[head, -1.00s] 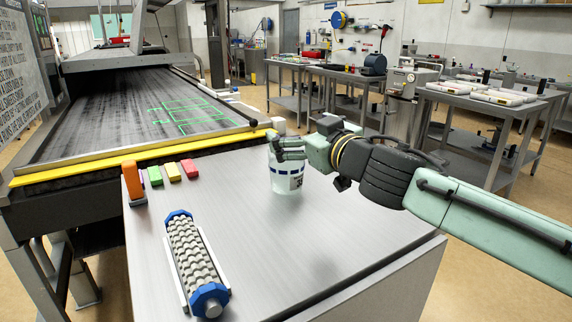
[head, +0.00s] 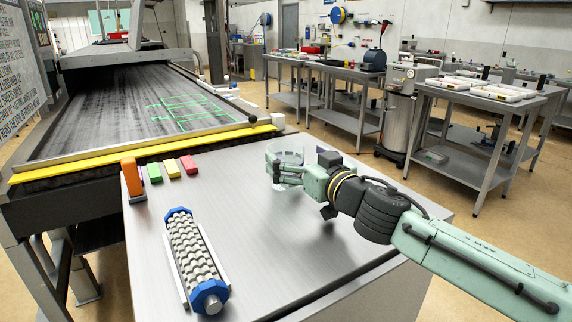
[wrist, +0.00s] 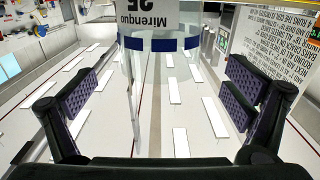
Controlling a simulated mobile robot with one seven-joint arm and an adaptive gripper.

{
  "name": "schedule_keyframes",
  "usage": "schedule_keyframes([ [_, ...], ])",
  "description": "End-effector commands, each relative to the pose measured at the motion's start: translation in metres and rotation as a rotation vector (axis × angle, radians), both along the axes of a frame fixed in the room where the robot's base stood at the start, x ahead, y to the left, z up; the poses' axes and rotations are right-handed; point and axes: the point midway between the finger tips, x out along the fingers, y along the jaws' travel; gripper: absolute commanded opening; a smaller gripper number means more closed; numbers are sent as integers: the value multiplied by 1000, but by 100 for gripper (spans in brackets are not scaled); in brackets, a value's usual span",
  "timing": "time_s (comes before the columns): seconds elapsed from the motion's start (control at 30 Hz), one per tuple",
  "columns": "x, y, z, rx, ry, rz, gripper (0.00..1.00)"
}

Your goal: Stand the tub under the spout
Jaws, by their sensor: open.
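The tub (head: 289,157) is a clear, see-through container on the grey metal bench top, near its far edge. In the wrist view the tub (wrist: 160,44) shows ahead, with a blue band and a white label whose print is upside down. My gripper (head: 283,172) is open at the tub, in front of part of it in the head view. In the wrist view the purple pads of my gripper (wrist: 165,98) stand wide apart, with a gap visible on each side of the tub. I cannot make out a spout for certain.
A grey roller with blue ends (head: 195,260) lies at the bench's front left. An orange block (head: 132,180) and small coloured blocks (head: 171,168) sit at the left edge. The dryer belt (head: 130,110) lies beyond a yellow bar. The bench middle is clear.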

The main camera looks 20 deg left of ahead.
Motion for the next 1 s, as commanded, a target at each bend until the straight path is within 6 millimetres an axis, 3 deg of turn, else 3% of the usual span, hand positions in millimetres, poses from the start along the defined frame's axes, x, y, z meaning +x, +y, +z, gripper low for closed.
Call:
schedule_keyframes([
  [0.23, 24, 32, 2, 1, 2, 2, 96],
  [0.57, 30, 37, 0, 1, 1, -1, 96],
  [1.0, 29, 37, 1, 0, 0, 0, 67],
])
